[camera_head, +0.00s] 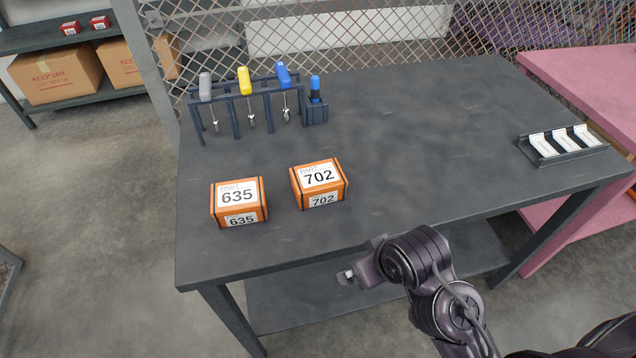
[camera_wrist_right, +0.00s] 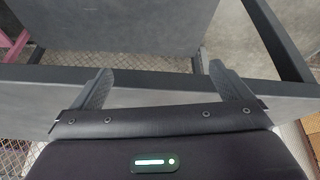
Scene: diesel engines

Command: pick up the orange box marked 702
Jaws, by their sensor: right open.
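The orange box marked 702 (camera_head: 319,184) sits on the dark grey table (camera_head: 420,150), near its front left part. A similar orange box marked 635 (camera_head: 239,203) sits just left of it, with a small gap between them. My right gripper (camera_head: 347,277) is in front of the table's front edge, below and to the right of the 702 box and apart from it. In the right wrist view its two fingers (camera_wrist_right: 158,88) are spread apart with nothing between them. My left gripper is in neither view.
A tool rack (camera_head: 245,100) with several screwdrivers stands behind the boxes. A black tray with white pieces (camera_head: 562,145) lies at the table's right. A pink table (camera_head: 590,85) adjoins on the right. The table's middle is clear. A mesh fence (camera_head: 350,45) runs behind.

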